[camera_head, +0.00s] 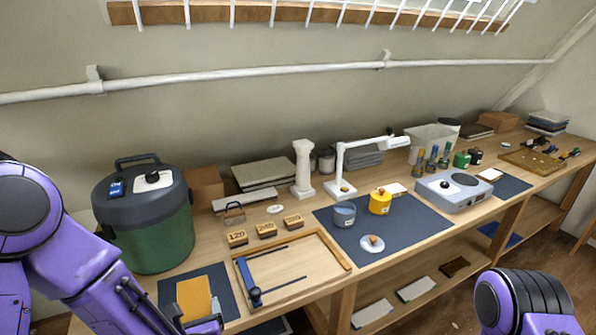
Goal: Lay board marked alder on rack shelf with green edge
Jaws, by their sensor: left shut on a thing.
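An orange-tan board (196,299) is over a dark blue mat (228,293) at the front left of the bench. No marking is readable on it, so I cannot tell whether it says alder. My left gripper (203,323) is at the bottom edge of the picture, shut on the near end of this board; its fingertips are mostly hidden. I cannot tell whether the board touches the mat. My right arm (524,303) shows at the bottom right; its gripper is out of view. No rack shelf with a green edge can be made out clearly.
A wooden frame with a blue clamp (254,296) lies right of the mat. A large green bin (150,225) stands behind. Sanding blocks (266,230), a yellow pot (380,203) and a white lamp (340,165) stand farther back. Pale slabs (416,289) lie on the lower shelf.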

